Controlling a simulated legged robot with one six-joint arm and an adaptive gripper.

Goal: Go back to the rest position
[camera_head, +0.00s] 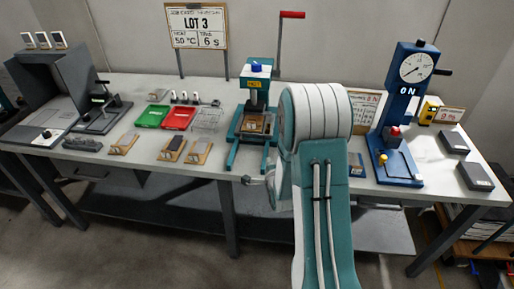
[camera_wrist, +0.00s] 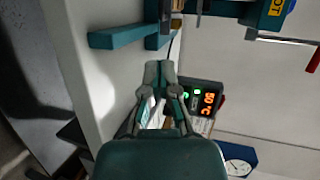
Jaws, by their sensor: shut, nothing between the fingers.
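My gripper (camera_head: 253,181) shows in the head view as a small dark tip to the left of my arm, near the front edge of the workbench (camera_head: 330,197). In the wrist view, my gripper (camera_wrist: 159,68) has its fingertips together with nothing between them. My teal and white arm covers part of the bench behind it. The teal press (camera_head: 256,98) with a red-handled lever stands behind and left of the gripper. The teal press also shows at the top of the wrist view (camera_wrist: 115,38).
A blue gauge press (camera_head: 403,115) stands right of my arm. A green tray (camera_head: 152,116), a red tray (camera_head: 179,118) and wooden blocks (camera_head: 172,148) lie left. A heater display (camera_wrist: 205,99) shows beside the fingers in the wrist view. The floor in front is clear.

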